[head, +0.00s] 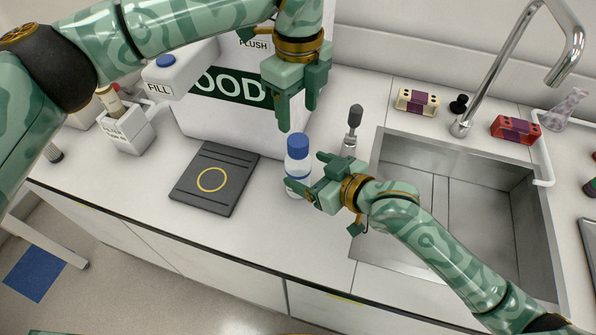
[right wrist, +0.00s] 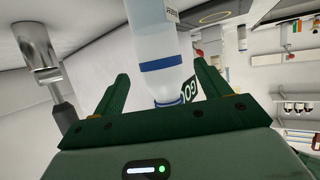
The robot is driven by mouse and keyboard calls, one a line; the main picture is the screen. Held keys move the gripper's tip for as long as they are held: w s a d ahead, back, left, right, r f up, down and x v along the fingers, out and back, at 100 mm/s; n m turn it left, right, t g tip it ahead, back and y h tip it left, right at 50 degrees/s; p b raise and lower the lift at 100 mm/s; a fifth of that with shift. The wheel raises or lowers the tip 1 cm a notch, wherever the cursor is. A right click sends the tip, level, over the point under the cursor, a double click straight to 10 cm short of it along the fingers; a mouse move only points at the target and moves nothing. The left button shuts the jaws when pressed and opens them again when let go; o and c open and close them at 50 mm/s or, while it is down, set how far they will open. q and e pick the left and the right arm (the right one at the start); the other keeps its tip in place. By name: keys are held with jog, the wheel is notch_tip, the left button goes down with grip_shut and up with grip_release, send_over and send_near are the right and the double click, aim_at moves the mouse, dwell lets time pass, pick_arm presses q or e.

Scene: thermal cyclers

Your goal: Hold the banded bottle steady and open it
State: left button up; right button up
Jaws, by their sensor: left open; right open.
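The banded bottle (head: 297,168) stands upright on the counter, pale with a blue cap (head: 298,142) and a blue band. My right gripper (head: 305,170) is open, with its fingers on either side of the bottle's body at about band height. In the right wrist view the bottle (right wrist: 158,42) shows between the two open fingers (right wrist: 160,72), with clear gaps beside it. Its blue band (right wrist: 161,63) is visible there; the cap end is partly hidden by the gripper. My left gripper (head: 297,117) is open and points down just above the cap, apart from it.
A dark plate with a yellow ring (head: 215,178) lies left of the bottle. A large white container (head: 195,118) stands behind it. A grey-handled tool (head: 353,125) stands at the sink's (head: 384,150) left edge. The counter in front of the bottle is clear.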

pick_arm(q)
jog(key=shift+s, duration=0.1)
pick_arm(e)
jog(key=x, duration=0.5)
jog(key=shift+w+a+f, duration=0.1)
jog(key=shift+w+a, duration=0.15)
